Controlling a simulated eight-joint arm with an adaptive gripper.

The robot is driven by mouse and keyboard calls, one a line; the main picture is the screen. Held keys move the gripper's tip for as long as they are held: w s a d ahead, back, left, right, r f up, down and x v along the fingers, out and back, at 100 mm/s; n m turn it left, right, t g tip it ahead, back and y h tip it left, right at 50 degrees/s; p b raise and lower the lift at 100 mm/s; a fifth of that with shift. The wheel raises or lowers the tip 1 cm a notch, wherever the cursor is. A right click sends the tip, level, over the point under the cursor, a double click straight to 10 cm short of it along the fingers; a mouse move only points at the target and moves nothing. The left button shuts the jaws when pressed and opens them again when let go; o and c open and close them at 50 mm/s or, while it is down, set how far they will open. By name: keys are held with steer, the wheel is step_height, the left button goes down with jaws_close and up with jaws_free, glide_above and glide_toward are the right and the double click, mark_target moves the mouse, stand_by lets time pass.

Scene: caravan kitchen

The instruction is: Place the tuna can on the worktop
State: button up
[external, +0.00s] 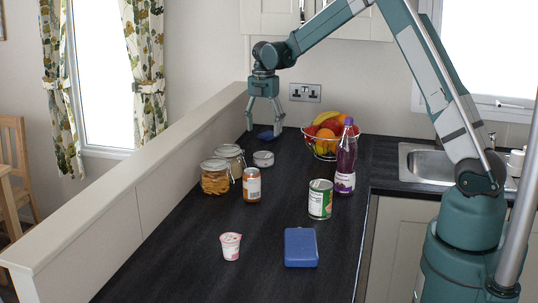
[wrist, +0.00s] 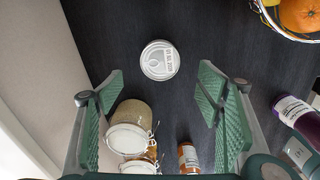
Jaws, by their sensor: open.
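The tuna can, taken to be the low round tin with a silver pull-ring lid and printed text, lies flat on the dark worktop (external: 305,165). The can (external: 263,159) is beside the glass jars in the external view. In the wrist view the can (wrist: 160,60) is at upper middle, fully visible, just beyond the gap between my fingertips. My gripper (external: 264,124) is open and points down above the back of the worktop. In the wrist view my gripper (wrist: 159,88) has its green pads wide apart with nothing between them.
Glass jars (external: 215,177) and a small brown jar (external: 252,185) stand near the can. The fruit bowl (external: 322,143) and purple bottle (external: 345,160) are to the right. A green tin (external: 320,199), blue box (external: 300,247) and yogurt cup (external: 231,246) stand nearer. A raised ledge (external: 150,180) borders the left.

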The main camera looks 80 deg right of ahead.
stand_by(0.4)
steer(key=s+a+r+m+t, duration=0.1)
steer(key=s+a+r+m, duration=0.15)
steer(key=a+r, duration=0.65)
steer(key=s+a+r+m+t+h, duration=0.1)
steer(key=s+a+r+m, duration=0.3)
steer(key=a, duration=0.9)
steer(key=s+a+r+m+t, duration=0.1)
steer(key=a+r, duration=0.6)
steer(key=a, duration=0.4)
steer(key=s+a+f+m+t+y, duration=0.1)
steer(key=s+a+m+t, duration=0.3)
steer(key=s+a, duration=2)
steer(key=f+m, duration=0.1)
steer(key=m, duration=0.3)
steer(key=shift+s+a+m, duration=0.15)
steer(key=shift+s+m, duration=0.05)
steer(key=shift+m, duration=0.15)
steer(key=shift+o, duration=0.6)
